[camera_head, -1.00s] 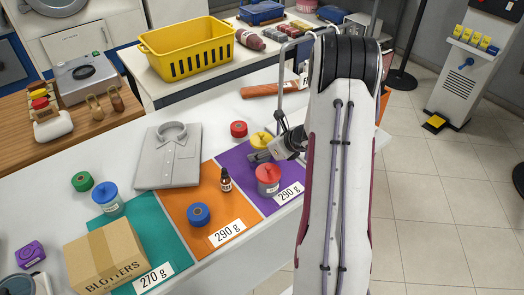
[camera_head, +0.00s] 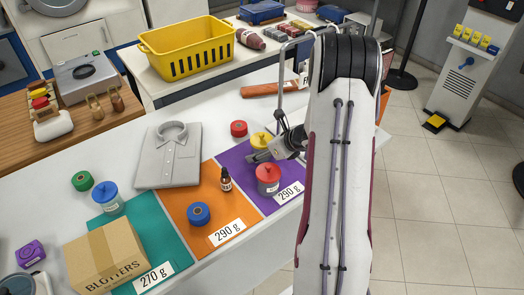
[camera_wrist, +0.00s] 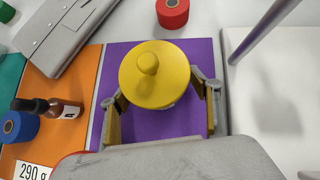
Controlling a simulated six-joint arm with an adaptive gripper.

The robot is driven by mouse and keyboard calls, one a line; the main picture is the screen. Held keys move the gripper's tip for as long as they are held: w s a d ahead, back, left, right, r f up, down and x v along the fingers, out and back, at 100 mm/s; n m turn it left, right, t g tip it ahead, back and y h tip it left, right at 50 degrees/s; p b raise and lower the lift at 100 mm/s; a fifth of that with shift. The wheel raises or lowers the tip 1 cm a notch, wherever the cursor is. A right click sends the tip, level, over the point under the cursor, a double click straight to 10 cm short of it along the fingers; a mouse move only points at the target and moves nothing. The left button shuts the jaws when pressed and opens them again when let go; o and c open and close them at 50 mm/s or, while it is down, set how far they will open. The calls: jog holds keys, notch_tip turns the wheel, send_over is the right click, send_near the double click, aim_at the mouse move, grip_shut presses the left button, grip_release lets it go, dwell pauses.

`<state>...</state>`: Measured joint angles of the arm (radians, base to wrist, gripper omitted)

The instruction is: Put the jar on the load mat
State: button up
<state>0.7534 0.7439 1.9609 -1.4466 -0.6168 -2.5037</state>
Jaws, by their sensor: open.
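A jar with a round yellow lid (camera_head: 261,140) stands at the back of the purple mat (camera_head: 240,158); it also shows from above in the wrist view (camera_wrist: 155,75). My gripper (camera_wrist: 160,98) is open, with one finger on each side of this jar; I cannot tell whether they touch it. In the head view my gripper (camera_head: 272,152) is partly hidden by my arm. A red-lidded jar (camera_head: 268,180) stands on the purple mat in front of the gripper.
The orange mat (camera_head: 180,208) holds a brown dropper bottle (camera_head: 225,180) and a blue roll (camera_head: 199,213). A folded shirt (camera_head: 168,158) lies behind it. A red roll (camera_head: 239,128) is behind the purple mat. A cardboard box (camera_head: 105,255) stands at front left.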

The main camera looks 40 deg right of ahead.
jog(key=v, duration=1.2)
dwell(0.7)
jog(key=w+a+r+m+h, duration=0.1)
jog(key=w+r+m+h, duration=0.15)
jog(key=r+m, duration=0.3)
jog(key=w+r+m+h, duration=0.1)
jog(key=r+m+h, duration=0.2)
jog(key=r+m, duration=0.3)
jog(key=s+a+r+m+h, duration=0.2)
jog(key=s+a+r+m, duration=0.35)
jog(key=r+m, duration=0.35)
jog(key=s+a+f+m+g+y, duration=0.2)
jog(key=s+a+m+y, duration=0.3)
jog(key=s+a+m, duration=1.2)
jog(key=s+a+g, duration=0.1)
jog(key=s+a, duration=0.2)
jog(key=a, duration=0.3)
jog(key=shift+a+m+y, duration=0.35)
jog(key=shift+a, duration=0.05)
jog(key=shift+o, duration=0.5)
jog(key=shift+s, duration=0.1)
